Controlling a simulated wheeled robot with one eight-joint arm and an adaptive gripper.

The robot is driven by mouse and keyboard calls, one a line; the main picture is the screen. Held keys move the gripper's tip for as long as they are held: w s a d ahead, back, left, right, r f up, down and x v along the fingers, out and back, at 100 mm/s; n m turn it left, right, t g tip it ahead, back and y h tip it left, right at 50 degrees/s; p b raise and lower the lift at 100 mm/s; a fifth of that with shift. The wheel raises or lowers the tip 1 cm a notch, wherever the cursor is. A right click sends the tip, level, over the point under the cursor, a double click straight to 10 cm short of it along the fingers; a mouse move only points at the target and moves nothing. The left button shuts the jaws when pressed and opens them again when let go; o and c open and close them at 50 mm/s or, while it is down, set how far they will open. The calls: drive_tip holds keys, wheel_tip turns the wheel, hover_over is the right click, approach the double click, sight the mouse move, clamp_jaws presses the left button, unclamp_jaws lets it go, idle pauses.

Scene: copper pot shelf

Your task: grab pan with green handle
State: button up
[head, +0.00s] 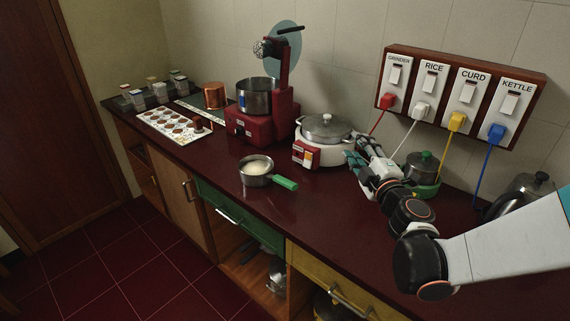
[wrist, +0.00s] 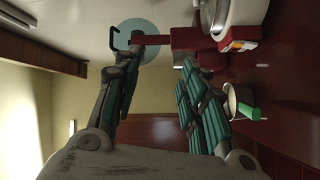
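The pan (head: 256,176) is a small steel pan holding something pale. Its green handle (head: 285,183) points right and toward the counter's front edge. In the wrist view the pan (wrist: 231,102) and its green handle (wrist: 249,113) show at the right, beyond one finger and outside the space between the fingers. My gripper (head: 357,152) is above the counter, right of the white cooker and clear of the pan. In the wrist view my gripper (wrist: 162,57) has its teal-padded fingers spread wide with nothing between them.
A white cooker with a lidded pot (head: 325,130) stands behind and right of the pan. A red mixer (head: 262,124) is behind it. A dark lidded pot (head: 422,166) is beside my arm. Coloured cords hang from the switch panel (head: 457,92). The counter around the pan is clear.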

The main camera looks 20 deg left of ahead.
drive_tip(key=s+a+f+n+g+y, duration=0.2)
drive_tip(key=a+f+n+g+y, duration=0.15)
drive_tip(key=a+f, duration=0.4)
drive_tip(key=n+g+b, duration=0.1)
drive_tip(key=n+g, duration=0.2)
drive_tip(key=n, duration=0.2)
approach(282, 181)
drive_tip(key=d, duration=0.1)
drive_tip(key=s+d, duration=0.2)
drive_tip(key=shift+f+y, duration=0.25)
drive_tip(key=shift+f, duration=0.15)
drive_tip(key=shift+a+f, duration=0.15)
drive_tip(key=shift+f, duration=0.05)
drive_tip(key=p+x, duration=0.2)
drive_tip(key=x, duration=0.5)
drive_tip(key=shift+a+f, duration=0.1)
drive_tip(key=shift+a, duration=0.05)
drive_tip(key=shift+w+r+b+x, duration=0.15)
drive_tip(key=shift+b+x, duration=0.25)
drive_tip(key=shift+x, duration=1.1)
drive_tip(key=shift+w+r+b+x, duration=0.15)
drive_tip(key=shift+b+x, duration=0.2)
drive_tip(key=shift+x, duration=1.15)
clamp_jaws()
